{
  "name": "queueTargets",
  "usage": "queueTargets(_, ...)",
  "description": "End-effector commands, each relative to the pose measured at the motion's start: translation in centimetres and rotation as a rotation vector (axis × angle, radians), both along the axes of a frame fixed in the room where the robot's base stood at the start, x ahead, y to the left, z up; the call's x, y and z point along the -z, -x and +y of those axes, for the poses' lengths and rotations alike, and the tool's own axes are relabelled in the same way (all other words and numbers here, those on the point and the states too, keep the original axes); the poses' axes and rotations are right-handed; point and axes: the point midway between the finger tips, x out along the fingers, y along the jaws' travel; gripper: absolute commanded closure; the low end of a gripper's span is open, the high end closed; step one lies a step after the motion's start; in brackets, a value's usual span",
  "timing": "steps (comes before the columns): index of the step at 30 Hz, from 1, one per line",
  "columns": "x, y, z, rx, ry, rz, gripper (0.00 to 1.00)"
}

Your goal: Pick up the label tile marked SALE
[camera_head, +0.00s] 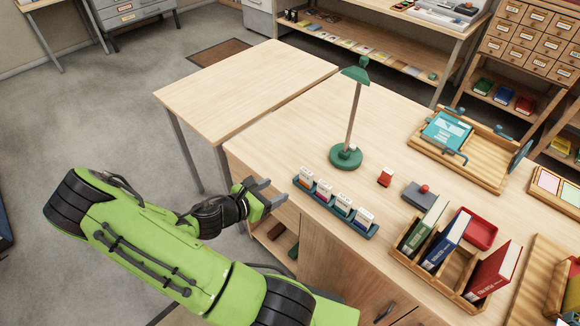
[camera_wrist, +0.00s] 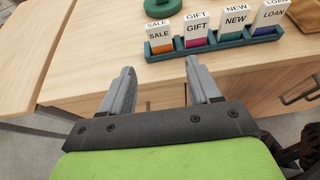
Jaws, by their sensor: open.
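The label tile marked SALE (camera_wrist: 159,34) stands upright in the leftmost slot of a dark green rack; it is white with an orange lower part. In the head view the SALE tile (camera_head: 306,177) is at the rack's far left end. The rack (camera_head: 341,216) sits near the table's front edge and also holds the GIFT (camera_wrist: 196,28), NEW (camera_wrist: 233,22) and LOAN (camera_wrist: 271,15) tiles. My gripper (camera_head: 273,193) is open and empty, in front of the table edge and left of the rack. In the wrist view its fingers (camera_wrist: 160,78) point toward the rack, apart from it.
A green desk lamp (camera_head: 346,157) stands behind the rack. A red block (camera_head: 385,178), a grey stamp pad (camera_head: 418,196) and a wooden book holder (camera_head: 416,262) are to the right. A lower bare table (camera_head: 240,85) adjoins at the left.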

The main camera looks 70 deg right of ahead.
Motion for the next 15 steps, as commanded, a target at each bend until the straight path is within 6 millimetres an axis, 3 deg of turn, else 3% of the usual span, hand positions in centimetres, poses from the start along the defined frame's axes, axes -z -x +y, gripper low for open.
queueTargets(5,0.5,0.6,-1.2,-0.016,0.009,0.039,0.38)
queueTargets(15,3.6,3.6,-8.0,-0.014,0.008,0.034,0.38)
